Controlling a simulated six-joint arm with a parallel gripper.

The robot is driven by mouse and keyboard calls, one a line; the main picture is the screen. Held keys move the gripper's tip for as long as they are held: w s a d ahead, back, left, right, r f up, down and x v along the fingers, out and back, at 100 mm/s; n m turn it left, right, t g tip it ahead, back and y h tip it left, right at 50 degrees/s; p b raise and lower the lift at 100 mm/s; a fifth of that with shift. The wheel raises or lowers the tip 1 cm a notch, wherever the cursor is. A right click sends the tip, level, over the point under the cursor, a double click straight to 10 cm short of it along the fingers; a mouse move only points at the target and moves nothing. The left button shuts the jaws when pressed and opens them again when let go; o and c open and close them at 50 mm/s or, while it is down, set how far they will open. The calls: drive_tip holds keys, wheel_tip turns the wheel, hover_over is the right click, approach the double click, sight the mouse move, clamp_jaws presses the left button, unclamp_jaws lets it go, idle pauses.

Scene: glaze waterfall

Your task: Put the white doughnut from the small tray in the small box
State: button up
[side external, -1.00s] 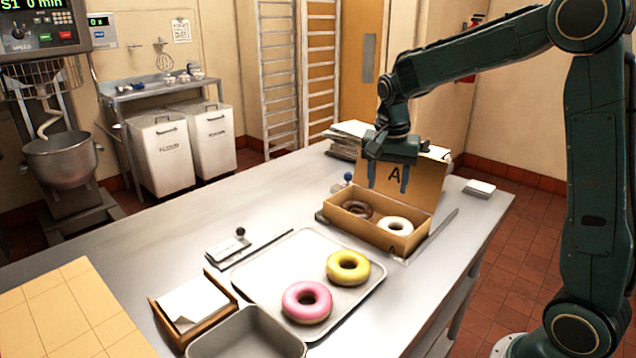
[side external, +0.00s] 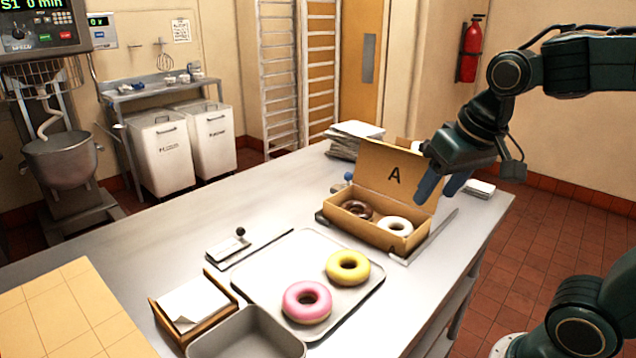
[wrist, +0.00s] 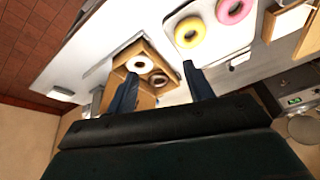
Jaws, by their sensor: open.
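The white doughnut (side external: 394,226) lies in the right part of the small open cardboard box (side external: 372,236), beside a chocolate-brown doughnut (side external: 356,209). The box lid stands up, marked A. The small tray (side external: 262,262) holds a yellow doughnut (side external: 348,267) and a pink doughnut (side external: 307,301). In the wrist view, the white doughnut (wrist: 136,63) and brown doughnut (wrist: 158,80) show in the box between my open fingers (wrist: 160,92).
A wooden paper holder (side external: 194,303) and a grey bin (side external: 246,335) stand by the tray's left. A scraper-like tool (side external: 227,247) lies behind the tray. Paper stacks (side external: 352,139) lie behind the box. A small white stack (side external: 479,188) sits at the table's right edge.

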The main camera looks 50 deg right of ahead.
drive_tip(key=s+a+f+n+t, duration=0.1)
drive_tip(key=s+a+n, duration=0.1)
drive_tip(key=s+n, duration=0.2)
drive_tip(key=shift+s+a+y, duration=0.35)
drive_tip(key=shift+s+y, duration=0.05)
drive_tip(key=shift+s, duration=0.95)
